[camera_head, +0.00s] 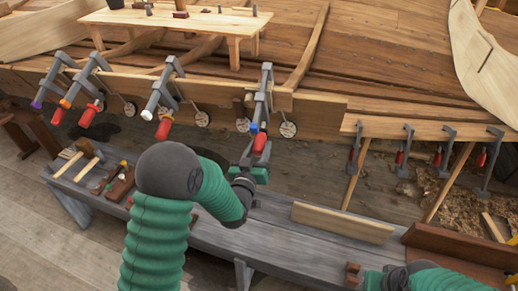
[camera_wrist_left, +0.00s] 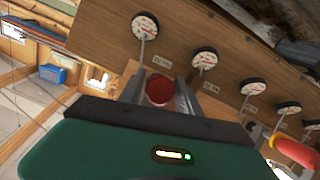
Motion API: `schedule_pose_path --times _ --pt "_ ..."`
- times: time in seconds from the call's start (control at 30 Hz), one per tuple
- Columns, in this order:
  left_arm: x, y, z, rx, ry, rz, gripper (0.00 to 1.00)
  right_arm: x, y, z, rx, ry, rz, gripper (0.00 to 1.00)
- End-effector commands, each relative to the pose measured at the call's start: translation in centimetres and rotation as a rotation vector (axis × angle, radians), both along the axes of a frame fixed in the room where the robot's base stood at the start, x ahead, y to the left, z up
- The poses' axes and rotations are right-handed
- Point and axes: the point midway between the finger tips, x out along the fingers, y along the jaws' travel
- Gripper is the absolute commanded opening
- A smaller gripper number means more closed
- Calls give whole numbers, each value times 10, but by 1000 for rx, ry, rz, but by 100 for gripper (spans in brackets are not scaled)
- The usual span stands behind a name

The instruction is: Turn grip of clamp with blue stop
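The clamp with the blue stop (camera_head: 254,128) hangs on the hull's plank edge, right of the other long clamps. Its red grip (camera_head: 260,143) points down toward my left gripper (camera_head: 252,157). In the left wrist view the round end of the red grip (camera_wrist_left: 158,91) lies between the two grey fingers of my left gripper (camera_wrist_left: 160,88). The fingers are close on both sides of it; whether they touch it is unclear. The blue stop is not visible in the wrist view. My right gripper (camera_head: 372,281) is at the bottom edge, its fingers not clearly visible.
Clamps with purple (camera_head: 37,104), orange (camera_head: 65,104) and white (camera_head: 147,115) stops hang to the left. Smaller clamps (camera_head: 405,150) hang at right. A grey bench (camera_head: 285,235) below carries a loose board (camera_head: 342,222) and tools. Round dials (camera_wrist_left: 204,58) line the plank.

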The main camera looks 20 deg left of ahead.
Motion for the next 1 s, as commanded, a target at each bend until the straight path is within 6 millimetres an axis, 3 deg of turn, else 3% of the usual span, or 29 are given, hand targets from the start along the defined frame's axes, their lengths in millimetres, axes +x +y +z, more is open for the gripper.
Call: schedule_pose_path --times 0.03,0.3,0.67,1.0 --pt "0 0 0 0 0 0 32 0 0 0 0 0 0 36" --pt "0 0 0 0 0 0 0 0 0 0 0 0 0 36" --pt "0 0 0 45 4 16 0 0 0 -2 0 0 0 36" --pt "0 -1 -1 257 25 90 0 0 0 -7 0 0 0 36"
